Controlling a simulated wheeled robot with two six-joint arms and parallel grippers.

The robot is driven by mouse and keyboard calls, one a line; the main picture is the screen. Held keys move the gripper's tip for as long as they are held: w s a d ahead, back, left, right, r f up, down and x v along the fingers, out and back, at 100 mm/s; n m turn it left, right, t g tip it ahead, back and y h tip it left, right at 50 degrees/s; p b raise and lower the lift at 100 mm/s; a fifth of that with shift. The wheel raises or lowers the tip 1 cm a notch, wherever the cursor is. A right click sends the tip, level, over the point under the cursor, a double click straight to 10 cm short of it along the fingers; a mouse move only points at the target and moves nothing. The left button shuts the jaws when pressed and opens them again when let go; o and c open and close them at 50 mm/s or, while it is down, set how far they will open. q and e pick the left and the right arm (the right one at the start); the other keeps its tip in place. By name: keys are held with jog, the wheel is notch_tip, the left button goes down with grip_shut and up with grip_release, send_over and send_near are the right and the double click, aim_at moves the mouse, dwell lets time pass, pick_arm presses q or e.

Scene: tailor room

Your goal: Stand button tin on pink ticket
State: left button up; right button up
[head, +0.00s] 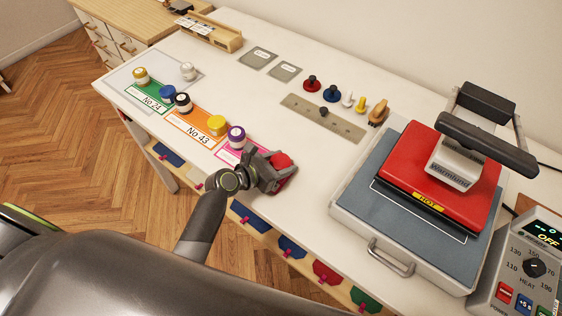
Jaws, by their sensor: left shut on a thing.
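The pink ticket (227,154) lies on the white table, and my left gripper and arm hide its right part. A purple-topped white reel (236,137) stands on the ticket's far part. My left gripper (279,170) is low over the table at the ticket's right end. It is shut on a red round thing (282,160), which looks like the button tin. The jaws cover much of it, and I cannot tell whether its base touches the table or ticket. My right gripper is out of view.
An orange ticket (194,128) and a green ticket (147,98) lie to the left, with several reels on them. A red heat press (440,175) stands at the right. Clear table lies between.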

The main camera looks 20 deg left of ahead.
pick_arm(q)
jog(key=shift+f, duration=0.15)
jog(key=o, duration=0.8)
jog(key=shift+o, duration=1.1)
jog(key=shift+r, duration=0.2)
jog(key=v, duration=1)
jog(key=shift+s+a, duration=0.25)
jog(key=shift+s, duration=0.05)
jog(key=shift+s+a+r, duration=0.3)
jog(key=shift+s+r, duration=0.1)
jog(key=shift+s, duration=0.1)
